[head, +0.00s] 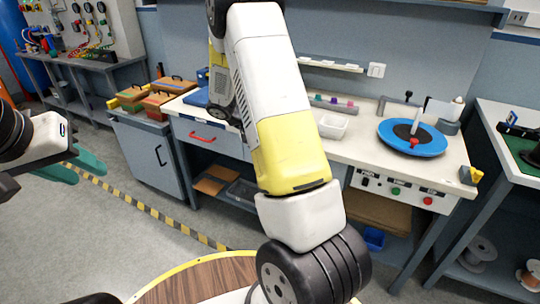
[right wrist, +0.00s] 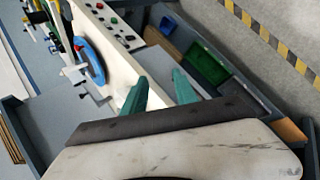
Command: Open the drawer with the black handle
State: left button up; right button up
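The black handle (head: 172,158) is an upright bar on the front of a grey cabinet (head: 140,153) at the left end of the workbench, and that front looks closed. A red handle (head: 202,137) sits on the drawer just right of it. My left gripper (head: 90,176) has teal fingers that look spread and empty, left of the cabinet and apart from it. My right gripper (right wrist: 160,85) shows open and empty in the right wrist view, near the bench's control panel. It is hidden in the head view, and the black handle is out of the wrist view.
My large arm link crosses the middle of the head view and hides part of the bench. A blue disc (head: 430,140) and white tray (head: 333,126) stand on the bench. Boxes (head: 160,104) sit above the cabinet. A round wooden table (head: 190,282) is in front; grey floor lies between.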

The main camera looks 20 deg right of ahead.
jog(key=w+d+f+n+t+h, duration=0.25)
jog(key=w+f, duration=0.25)
jog(key=f, duration=0.5)
jog(key=w+d+f+n+t+h, duration=0.1)
jog(key=w+f+n+t+h, duration=0.3)
jog(key=f, duration=0.6)
jog(key=shift+m+g, duration=0.45)
jog(key=shift+m, duration=0.1)
jog(key=x, duration=0.4)
jog(key=w+x, duration=0.1)
jog(key=x, duration=0.2)
jog(key=shift+w+d, duration=0.2)
grip_shut()
